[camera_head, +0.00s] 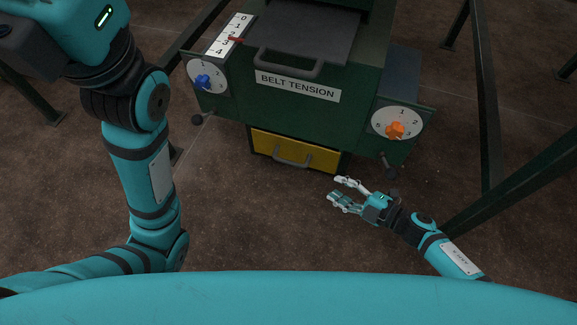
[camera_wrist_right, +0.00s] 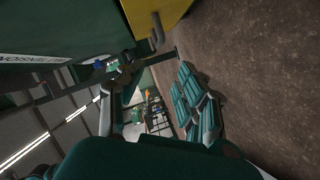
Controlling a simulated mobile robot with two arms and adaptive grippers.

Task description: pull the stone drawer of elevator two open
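The stone drawer is probably the yellow drawer (camera_head: 320,157) low on the front of the green machine; no label naming it is legible. Its front sits in a dark frame and looks closed, with a grey bar handle (camera_head: 291,162) across it. My right gripper (camera_head: 338,190) is open and empty, to the right of the handle and apart from it. In the right wrist view, the yellow drawer front (camera_wrist_right: 170,10) and part of its handle (camera_wrist_right: 156,34) show at the top, beyond the spread fingers. My left arm rises at the left; its gripper is out of view.
The green machine carries a "BELT TENSION" plate (camera_head: 297,86), a grey upper handle (camera_head: 288,69), a blue knob (camera_head: 202,81) and an orange knob (camera_head: 395,130). A dark green post (camera_head: 488,110) and a slanted beam (camera_head: 520,175) stand at right. The brown floor before the drawer is clear.

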